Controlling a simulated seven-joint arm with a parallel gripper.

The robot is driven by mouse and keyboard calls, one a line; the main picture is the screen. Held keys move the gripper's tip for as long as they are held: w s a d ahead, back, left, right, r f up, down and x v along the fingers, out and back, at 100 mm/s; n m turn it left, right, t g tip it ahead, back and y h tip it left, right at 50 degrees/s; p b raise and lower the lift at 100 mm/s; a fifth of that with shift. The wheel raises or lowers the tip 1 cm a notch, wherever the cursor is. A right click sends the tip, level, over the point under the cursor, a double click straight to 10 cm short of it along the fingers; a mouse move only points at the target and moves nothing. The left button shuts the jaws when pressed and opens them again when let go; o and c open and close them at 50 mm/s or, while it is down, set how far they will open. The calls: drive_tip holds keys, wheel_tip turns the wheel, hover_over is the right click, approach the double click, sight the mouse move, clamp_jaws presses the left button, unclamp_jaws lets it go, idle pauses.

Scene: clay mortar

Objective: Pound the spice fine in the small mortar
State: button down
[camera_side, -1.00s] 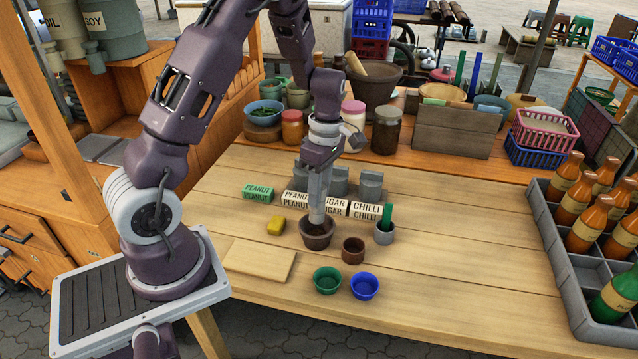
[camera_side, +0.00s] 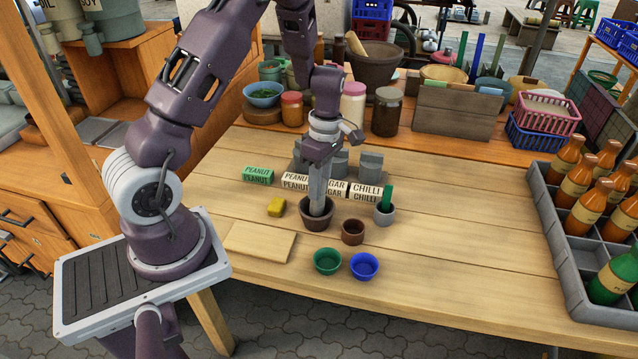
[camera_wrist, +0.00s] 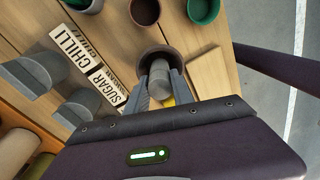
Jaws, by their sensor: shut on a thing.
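The small brown mortar (camera_side: 317,221) stands upright on the wooden table, near the middle of the side view. My gripper (camera_side: 319,188) points straight down over it, with its long grey fingers reaching to the mortar's mouth. In the wrist view my gripper (camera_wrist: 160,84) is shut on a grey rounded pestle (camera_wrist: 159,76). The pestle's lower end is inside the mortar (camera_wrist: 157,54). The spice at the bottom is hidden by the pestle and the fingers, so I cannot tell how fine it is.
A brown cup (camera_side: 353,232), a green bowl (camera_side: 327,261) and a blue bowl (camera_side: 364,266) stand close in front. Labelled blocks (camera_side: 365,192) stand behind.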

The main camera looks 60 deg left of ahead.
drive_tip(key=shift+f, duration=0.35)
drive_tip(key=shift+f, duration=0.75)
drive_tip(key=shift+r, duration=0.9)
drive_tip(key=shift+f, duration=0.9)
drive_tip(key=shift+r, duration=0.1)
drive_tip(key=shift+r, duration=0.8)
